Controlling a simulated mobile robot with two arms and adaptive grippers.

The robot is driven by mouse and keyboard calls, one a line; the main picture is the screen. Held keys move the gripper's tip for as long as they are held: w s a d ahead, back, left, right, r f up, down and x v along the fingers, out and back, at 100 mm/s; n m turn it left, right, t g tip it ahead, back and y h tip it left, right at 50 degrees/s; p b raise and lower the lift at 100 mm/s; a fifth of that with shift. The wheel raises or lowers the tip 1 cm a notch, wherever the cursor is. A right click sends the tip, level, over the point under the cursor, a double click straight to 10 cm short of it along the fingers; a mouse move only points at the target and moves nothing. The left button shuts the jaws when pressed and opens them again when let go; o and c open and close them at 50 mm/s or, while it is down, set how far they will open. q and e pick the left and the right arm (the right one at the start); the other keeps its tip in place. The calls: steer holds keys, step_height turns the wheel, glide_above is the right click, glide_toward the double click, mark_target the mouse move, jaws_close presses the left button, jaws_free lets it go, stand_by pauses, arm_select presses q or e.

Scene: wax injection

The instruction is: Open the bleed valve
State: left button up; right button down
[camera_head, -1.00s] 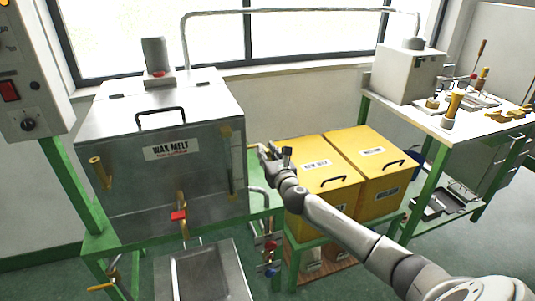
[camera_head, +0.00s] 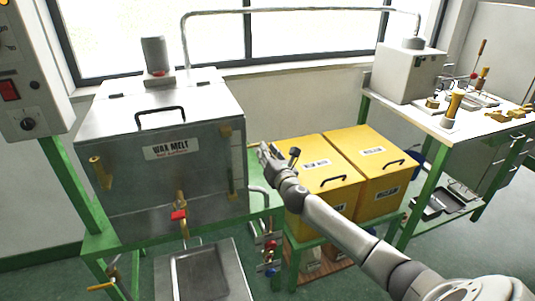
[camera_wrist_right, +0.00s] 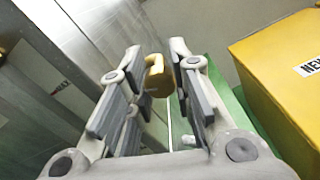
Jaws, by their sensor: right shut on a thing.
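The wax melt tank (camera_head: 200,185) is a steel box at the left of the head view. My right gripper (camera_head: 263,152) is at the tank's right side, in front of the gap between tank and yellow bins. In the right wrist view my right gripper (camera_wrist_right: 153,72) is shut on a small brass-yellow piece (camera_wrist_right: 157,84), seemingly the bleed valve's handle. The fingers hide part of it. The valve's body and how far it is turned cannot be made out. My left gripper is not in view.
Two yellow lidded bins (camera_head: 319,181) stand close right of my right gripper, with my forearm in front of them. A brass tap with a red handle (camera_head: 178,214) hangs over a steel tray (camera_head: 204,272). A worktable (camera_head: 445,125) stands at the right.

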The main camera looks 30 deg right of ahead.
steer(key=m, duration=0.4)
steer(key=shift+d+r, duration=0.1)
steer(key=shift+r, duration=0.05)
steer(key=m, duration=0.3)
steer(key=shift+m, duration=0.3)
steer(key=m, duration=0.6)
steer(key=shift+d, duration=0.1)
steer(key=shift+m, duration=0.4)
steer(key=c, duration=1.3)
jaws_free()
steer(key=shift+s+d, duration=0.1)
steer(key=shift+o, duration=0.2)
steer(key=shift+f, duration=0.2)
